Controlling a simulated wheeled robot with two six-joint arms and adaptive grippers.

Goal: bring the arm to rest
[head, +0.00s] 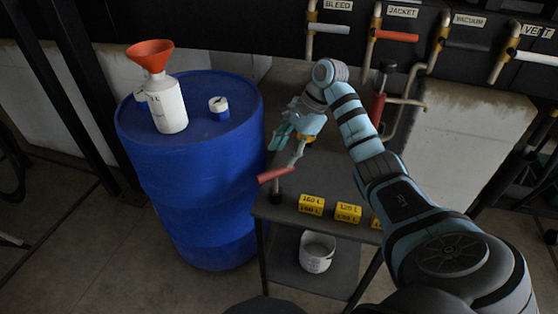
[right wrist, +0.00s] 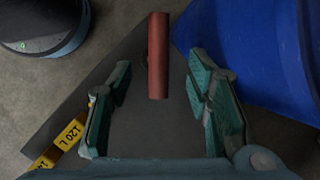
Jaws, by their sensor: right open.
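My right arm (head: 365,145) comes in from the lower right and bends over the grey cart. My right gripper (head: 288,146) hangs above the cart's left edge, beside the blue drum. Its teal fingers are spread, and in the right wrist view the gripper (right wrist: 159,70) is open with nothing held. A red lever handle (head: 276,174) lies just below the gripper. In the right wrist view the red handle (right wrist: 158,50) shows between and beyond the fingertips, apart from both. My left gripper is not in view.
A blue drum (head: 185,190) carries a white bottle (head: 168,108) with an orange funnel (head: 150,54) and a small blue-white jar (head: 219,108). Yellow labelled blocks (head: 311,204) line the cart top (head: 290,212); a white bucket (head: 317,253) stands below. Labelled valve handles (head: 397,36) hang behind.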

